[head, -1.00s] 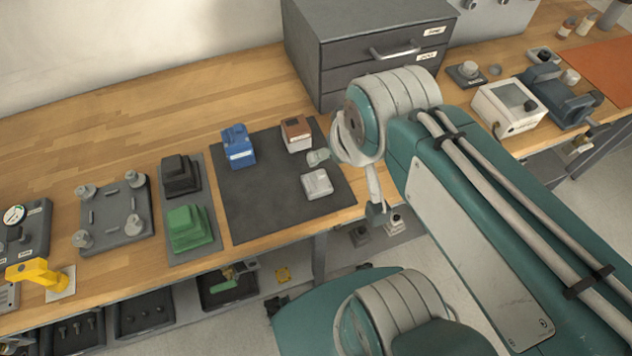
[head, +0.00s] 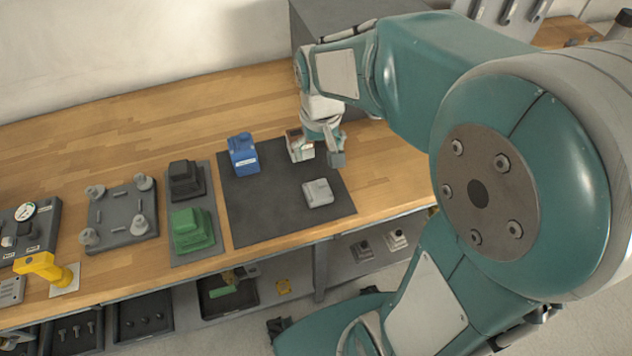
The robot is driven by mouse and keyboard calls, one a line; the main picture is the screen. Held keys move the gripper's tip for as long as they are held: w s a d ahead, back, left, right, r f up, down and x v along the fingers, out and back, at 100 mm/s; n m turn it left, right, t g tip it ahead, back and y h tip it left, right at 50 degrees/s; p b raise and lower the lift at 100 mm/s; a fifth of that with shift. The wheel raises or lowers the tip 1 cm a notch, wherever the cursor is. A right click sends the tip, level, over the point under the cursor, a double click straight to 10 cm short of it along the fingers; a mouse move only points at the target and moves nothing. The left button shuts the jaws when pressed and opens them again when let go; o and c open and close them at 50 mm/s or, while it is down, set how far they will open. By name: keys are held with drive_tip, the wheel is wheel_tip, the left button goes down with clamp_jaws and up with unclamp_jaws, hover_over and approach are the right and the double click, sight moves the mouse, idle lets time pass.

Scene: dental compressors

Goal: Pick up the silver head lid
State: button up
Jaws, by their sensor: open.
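A silver-grey block that looks like the silver head lid (head: 318,193) lies on the right part of the dark mat (head: 262,220). My gripper (head: 322,154) points down above the back right of the mat, behind the silver lid in the picture and apart from it. It is open, and I see nothing held. Its fingers partly cover a white block with a brown top (head: 296,147); I cannot tell whether they touch it.
A blue block (head: 243,155) stands on the mat's back left. Left of the mat, a grey tray holds a black block (head: 186,180) and a green block (head: 193,230). A plate with several pegs (head: 122,215) is farther left. A grey cabinet (head: 318,18) stands behind.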

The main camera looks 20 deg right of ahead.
sight(316, 185)
drive_tip(key=f, duration=0.1)
drive_tip(key=w+f, duration=0.1)
drive_tip(key=shift+f+g, duration=0.3)
drive_tip(key=f, duration=1)
drive_tip(key=shift+a+f, duration=0.2)
drive_tip(key=shift+c, duration=0.3)
drive_tip(key=c, duration=1)
